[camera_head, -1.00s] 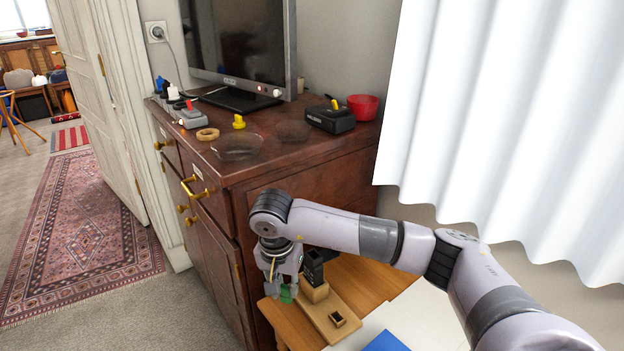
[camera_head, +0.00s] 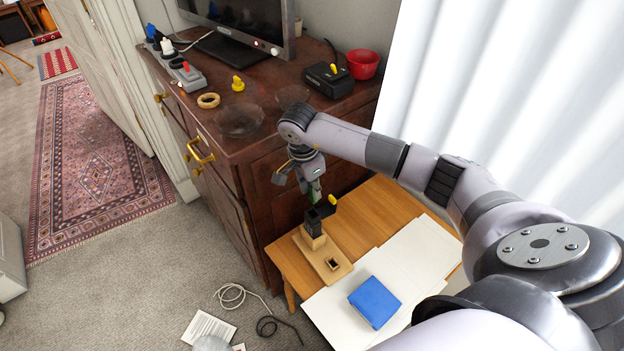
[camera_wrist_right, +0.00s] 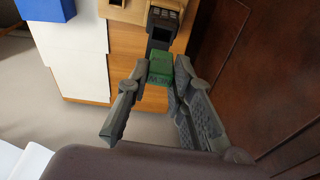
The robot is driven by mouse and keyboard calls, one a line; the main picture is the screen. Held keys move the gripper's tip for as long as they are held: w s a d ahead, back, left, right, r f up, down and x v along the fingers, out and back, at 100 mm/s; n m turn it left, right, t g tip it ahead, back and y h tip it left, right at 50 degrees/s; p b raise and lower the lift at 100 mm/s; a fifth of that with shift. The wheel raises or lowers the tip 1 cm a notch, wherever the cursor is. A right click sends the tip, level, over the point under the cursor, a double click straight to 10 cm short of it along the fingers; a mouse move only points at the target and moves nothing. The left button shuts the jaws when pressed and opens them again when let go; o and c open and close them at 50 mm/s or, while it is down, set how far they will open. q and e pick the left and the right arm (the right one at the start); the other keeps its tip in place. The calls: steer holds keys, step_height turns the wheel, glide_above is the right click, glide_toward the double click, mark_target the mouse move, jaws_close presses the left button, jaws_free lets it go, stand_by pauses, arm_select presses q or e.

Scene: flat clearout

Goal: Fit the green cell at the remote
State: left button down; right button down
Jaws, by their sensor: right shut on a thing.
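The green cell (camera_head: 314,191) is between the fingers of my right gripper (camera_head: 311,183), which is shut on it. In the right wrist view the cell (camera_wrist_right: 160,69) sits at the fingertips (camera_wrist_right: 158,76), right by the open end of the black remote (camera_wrist_right: 161,30). The remote (camera_head: 314,222) stands upright on a wooden stand (camera_head: 322,262) on the small table. The cell is just above the remote; I cannot tell whether its tip is inside the opening. My left gripper is not in view.
A blue box (camera_head: 375,301) and white sheets (camera_head: 415,262) lie on the wooden table (camera_head: 368,212). The dark dresser (camera_head: 232,205) stands close behind the gripper. A yellow piece (camera_head: 332,199) shows by the remote's top. Cables (camera_head: 240,296) lie on the floor.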

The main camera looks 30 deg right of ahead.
mark_target(312, 201)
stand_by(0.3)
steer(key=shift+f+b, duration=0.2)
steer(key=shift+b, duration=0.15)
steer(key=shift+f+b, duration=1.95)
steer(key=shift+f, duration=0.4)
steer(key=shift+b, duration=0.45)
steer(key=shift+f, duration=0.2)
steer(key=shift+f+b, duration=0.35)
steer(key=shift+b, duration=0.1)
steer(key=shift+f+b, duration=1)
steer(key=shift+f, duration=0.1)
